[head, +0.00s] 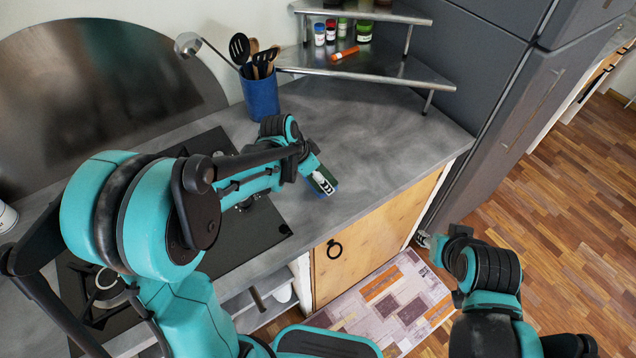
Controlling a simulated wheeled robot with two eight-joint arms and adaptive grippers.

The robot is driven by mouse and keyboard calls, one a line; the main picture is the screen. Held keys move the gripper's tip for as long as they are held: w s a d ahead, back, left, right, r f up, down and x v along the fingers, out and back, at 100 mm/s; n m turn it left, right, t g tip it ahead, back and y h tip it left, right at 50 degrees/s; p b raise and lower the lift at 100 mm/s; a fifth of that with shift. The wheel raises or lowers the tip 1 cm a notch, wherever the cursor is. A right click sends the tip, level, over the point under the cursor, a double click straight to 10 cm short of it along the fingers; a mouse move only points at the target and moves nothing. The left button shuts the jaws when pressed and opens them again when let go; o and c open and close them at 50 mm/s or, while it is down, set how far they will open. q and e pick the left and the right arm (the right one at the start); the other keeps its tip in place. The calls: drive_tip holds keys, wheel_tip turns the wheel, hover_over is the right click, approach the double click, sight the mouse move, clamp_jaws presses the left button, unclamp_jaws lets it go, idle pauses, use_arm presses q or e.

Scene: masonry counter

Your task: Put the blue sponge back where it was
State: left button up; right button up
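A small blue and dark green block, which looks like the sponge (332,178), is at the tip of my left arm, over the grey counter near its front edge. The fingers of my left gripper (322,183) overlap the sponge and hide much of it. I cannot tell whether they are closed on it, or whether it touches the counter. My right gripper (425,240) is past the counter's front, above the floor near the cabinet's right end. No object shows in it, and its fingers are too small to judge.
A blue utensil holder (261,97) stands at the back wall. A black cooktop (255,235) lies left, partly behind my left arm. The counter (390,135) right of the sponge is clear.

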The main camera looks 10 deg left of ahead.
use_arm(q)
wheel_tip(320, 180, down, 2)
drive_tip(key=shift+f+b, duration=0.25)
drive_tip(key=shift+b, duration=0.05)
drive_tip(key=shift+f, duration=0.15)
drive_tip(key=o, duration=1.1)
